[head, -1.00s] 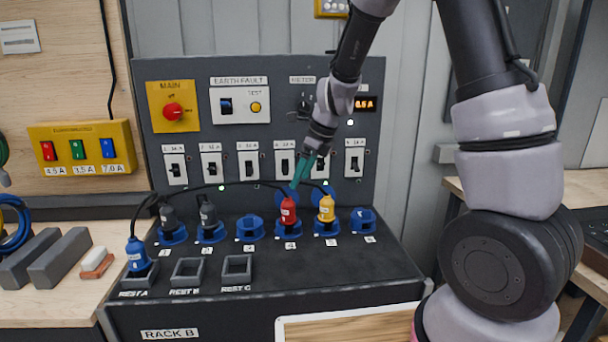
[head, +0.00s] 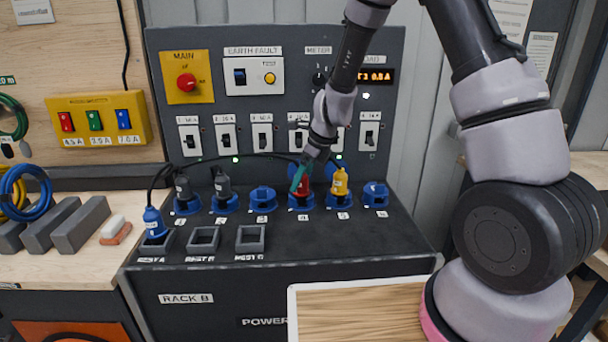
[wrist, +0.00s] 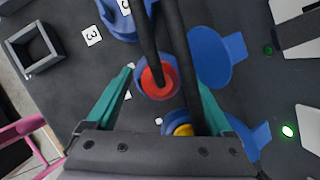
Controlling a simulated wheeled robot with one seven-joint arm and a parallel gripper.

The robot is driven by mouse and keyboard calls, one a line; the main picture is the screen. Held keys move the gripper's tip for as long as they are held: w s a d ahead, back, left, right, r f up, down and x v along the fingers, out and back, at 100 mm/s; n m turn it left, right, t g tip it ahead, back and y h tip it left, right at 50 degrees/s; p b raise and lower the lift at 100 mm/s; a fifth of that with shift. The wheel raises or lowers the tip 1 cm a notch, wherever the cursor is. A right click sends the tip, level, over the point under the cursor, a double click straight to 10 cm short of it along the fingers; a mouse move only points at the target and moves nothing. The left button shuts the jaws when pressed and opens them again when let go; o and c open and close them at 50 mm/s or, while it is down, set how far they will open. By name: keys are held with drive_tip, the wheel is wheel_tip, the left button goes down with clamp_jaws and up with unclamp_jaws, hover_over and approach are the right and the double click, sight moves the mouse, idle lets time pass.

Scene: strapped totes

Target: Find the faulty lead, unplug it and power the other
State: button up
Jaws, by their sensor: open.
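My gripper (head: 308,172) is open just above the red plug (head: 301,187), which sits in socket 4 of the panel's lower shelf. In the wrist view the red plug (wrist: 157,82) with its black lead lies between and beyond the open teal fingers (wrist: 165,95), not gripped. The yellow plug (head: 340,184) sits in the socket to its right, and two dark grey plugs (head: 184,189) (head: 222,186) sit in the two left sockets. The blue plug (head: 153,222) stands in REST A. The load display (head: 378,76) is lit; its last digits look like 0.8 A.
REST B (head: 203,240) and REST C (head: 251,239) are empty. Blue sockets 3 (head: 262,201) and 6 (head: 375,195) hold no plug. Black leads arch over the plugs. Breaker switches (head: 262,135) line the upright panel behind. A wooden-topped tray (head: 360,310) is in front.

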clamp_jaws()
drive_tip(key=shift+w+d+n+g+y, duration=0.15)
drive_tip(key=shift+n+g+y, duration=0.2)
drive_tip(key=shift+n, duration=1.15)
drive_tip(key=shift+g, duration=0.25)
drive_tip(key=shift+n+g, duration=0.4)
drive_tip(key=shift+n, duration=1.1)
